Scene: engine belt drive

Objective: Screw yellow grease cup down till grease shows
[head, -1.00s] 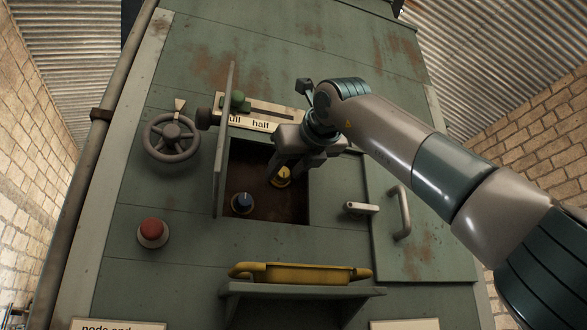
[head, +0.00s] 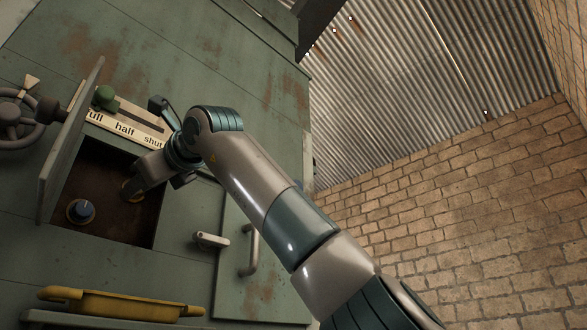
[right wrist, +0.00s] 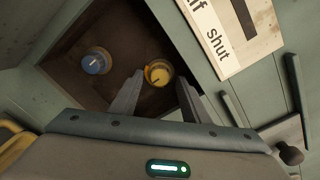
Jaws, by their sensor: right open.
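The yellow grease cup (right wrist: 158,73) sits inside a dark recess in the green machine casing, with a slot-like mark on its face. In the head view it is mostly hidden behind my right gripper (head: 138,188). In the right wrist view my right gripper (right wrist: 160,80) is open, one finger on each side of the yellow cup, with a visible gap at the left finger. I cannot tell whether either finger touches it. No grease is discernible. A blue cup (head: 81,210) is in the same recess to the left, also in the right wrist view (right wrist: 96,62). My left gripper is not in view.
An open door (head: 70,150) stands out at the recess's left edge. Above is a label plate (head: 125,127) with a green knob (head: 105,96). A handwheel (head: 15,118) is at far left. A latch handle (head: 211,240) and yellow tray (head: 120,305) lie right and below.

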